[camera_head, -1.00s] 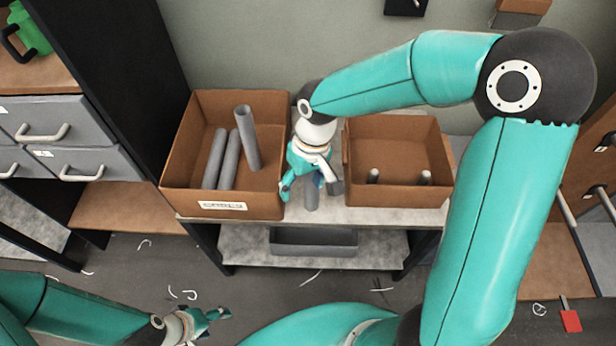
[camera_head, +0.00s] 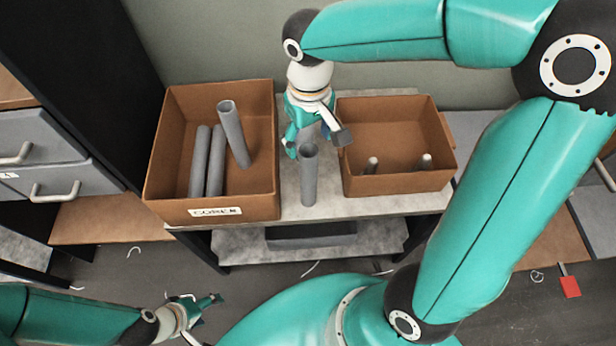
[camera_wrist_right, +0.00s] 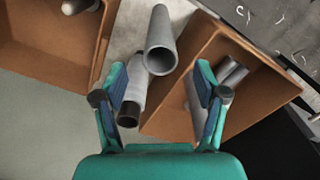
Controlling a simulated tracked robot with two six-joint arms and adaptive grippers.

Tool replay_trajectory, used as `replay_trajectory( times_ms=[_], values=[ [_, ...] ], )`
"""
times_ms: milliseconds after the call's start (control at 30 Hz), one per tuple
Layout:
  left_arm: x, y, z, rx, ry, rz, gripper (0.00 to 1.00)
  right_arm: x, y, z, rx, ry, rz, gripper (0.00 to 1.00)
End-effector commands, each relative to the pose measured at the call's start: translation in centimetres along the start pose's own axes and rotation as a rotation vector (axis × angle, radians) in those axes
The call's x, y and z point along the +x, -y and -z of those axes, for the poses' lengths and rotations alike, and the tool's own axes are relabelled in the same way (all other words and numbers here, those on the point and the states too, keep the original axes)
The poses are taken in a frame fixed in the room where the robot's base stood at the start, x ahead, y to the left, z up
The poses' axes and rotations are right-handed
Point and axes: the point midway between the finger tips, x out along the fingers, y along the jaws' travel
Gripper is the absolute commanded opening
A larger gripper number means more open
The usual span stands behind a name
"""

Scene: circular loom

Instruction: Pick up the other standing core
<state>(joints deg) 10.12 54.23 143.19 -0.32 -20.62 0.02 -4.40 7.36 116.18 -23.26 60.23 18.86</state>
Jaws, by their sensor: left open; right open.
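A grey tubular core (camera_head: 309,180) stands upright on the table between the two boxes, its open top showing. It is also in the right wrist view (camera_wrist_right: 160,25), open end towards the camera. My right gripper (camera_head: 318,140) is open, just behind and above this core, its fingers spread. In the wrist view (camera_wrist_right: 157,95) the fingers straddle a second grey tube (camera_wrist_right: 133,92), partly behind the first; I cannot place it in the head view. Another core (camera_head: 233,135) leans upright inside the left box. My left gripper (camera_head: 215,300) is open and empty at lower left.
The left brown box (camera_head: 158,175) also holds two lying cores (camera_head: 207,160). The right brown box (camera_head: 400,184) holds two short pale-topped pegs (camera_head: 372,165). Grey drawers (camera_head: 40,150) stand at the left. A dark bin (camera_head: 310,240) is on the shelf below the table.

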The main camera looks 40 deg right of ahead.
Motion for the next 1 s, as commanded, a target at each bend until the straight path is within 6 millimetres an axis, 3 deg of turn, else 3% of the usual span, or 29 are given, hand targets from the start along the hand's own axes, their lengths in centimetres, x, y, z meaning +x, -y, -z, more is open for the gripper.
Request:
replay_trajectory(
  times_ms=[33,200,467,800,1000],
  values=[
    [0.2,0.1,0.0,0.0,0.0,0.0,0.67,1.3,-0.1,-0.1,0.001,0.005,-0.001,0.72],
    [0.5,0.2,0.0,0.0,0.0,0.0,0.67,4.1,-0.1,-0.1,0.003,0.003,0.0,0.72],
    [0.6,0.2,0.0,0.0,0.0,0.0,0.67,5.7,-0.1,-0.1,0.004,0.002,0.001,0.72],
    [0.8,0.3,0.0,0.0,0.0,0.0,0.67,10.0,-0.1,0.0,0.005,0.002,0.001,0.72],
    [0.8,0.3,0.0,0.0,-0.001,0.0,0.67,10.3,-0.1,0.0,0.005,0.0,0.001,0.72]
  ],
)
